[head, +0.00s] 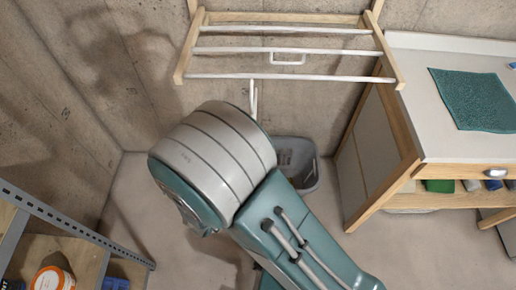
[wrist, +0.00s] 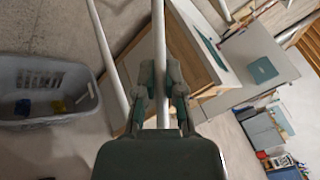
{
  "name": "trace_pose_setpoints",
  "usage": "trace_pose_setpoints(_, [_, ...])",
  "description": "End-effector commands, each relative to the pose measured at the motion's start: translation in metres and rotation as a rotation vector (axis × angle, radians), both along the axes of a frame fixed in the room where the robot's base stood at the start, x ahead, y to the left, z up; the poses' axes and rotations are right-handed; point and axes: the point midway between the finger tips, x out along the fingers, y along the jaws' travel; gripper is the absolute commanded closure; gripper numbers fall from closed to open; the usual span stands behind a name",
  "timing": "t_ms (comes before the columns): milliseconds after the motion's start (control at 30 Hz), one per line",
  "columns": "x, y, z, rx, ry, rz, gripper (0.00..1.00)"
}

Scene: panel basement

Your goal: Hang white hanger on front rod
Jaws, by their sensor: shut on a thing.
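The white hanger (head: 253,97) shows in the head view as a narrow upright white shape above my arm, its top close to the front rod (head: 290,78). I cannot tell whether it touches the rod. The front rod is the lowest white rod in the picture on a wood-framed rack. In the wrist view my gripper (wrist: 161,72) has its two dark fingers on either side of a white bar (wrist: 158,35), which looks like part of the hanger. My arm hides the gripper in the head view.
A small white bracket-shaped piece (head: 288,62) is at the middle rod. A grey basket (head: 300,160) stands on the floor behind my arm. A wooden counter with a teal cloth (head: 472,100) is at right, a metal-edged shelf (head: 75,228) at lower left.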

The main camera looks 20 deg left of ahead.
Motion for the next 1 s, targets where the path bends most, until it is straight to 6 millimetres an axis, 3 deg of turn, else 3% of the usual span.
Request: trace_pose_setpoints(1000, [0.065, 0.014, 0.0, 0.002, 0.0, -0.002, 1.0])
